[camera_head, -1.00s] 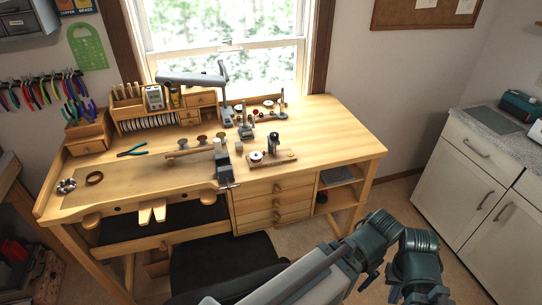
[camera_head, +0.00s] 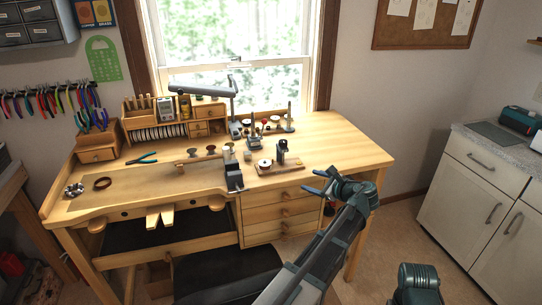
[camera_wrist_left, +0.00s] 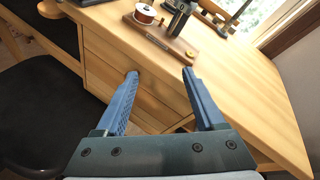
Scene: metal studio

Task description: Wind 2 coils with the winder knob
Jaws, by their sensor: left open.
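The small winder stands on a wooden base (camera_head: 290,168) near the front right of the bench top, with a dark upright post (camera_head: 281,151) and a white-rimmed wire spool (camera_head: 264,164). The left wrist view shows the spool with reddish wire (camera_wrist_left: 145,13), the post (camera_wrist_left: 180,18) and a small brass piece (camera_wrist_left: 190,55) at the base's near end. I cannot tell whether that piece is the knob. My left gripper (camera_head: 316,182) is open and empty, short of the bench's front edge and apart from the winder; its blue fingers (camera_wrist_left: 160,85) point towards the winder.
The wooden bench (camera_head: 345,150) has clear top to the right of the winder. A dark vise-like block (camera_head: 234,178) stands left of it, and a lamp (camera_head: 205,90) and tool stands (camera_head: 289,118) behind. Drawers (camera_head: 283,212) are below; a dark stool (camera_head: 225,275) is in front.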

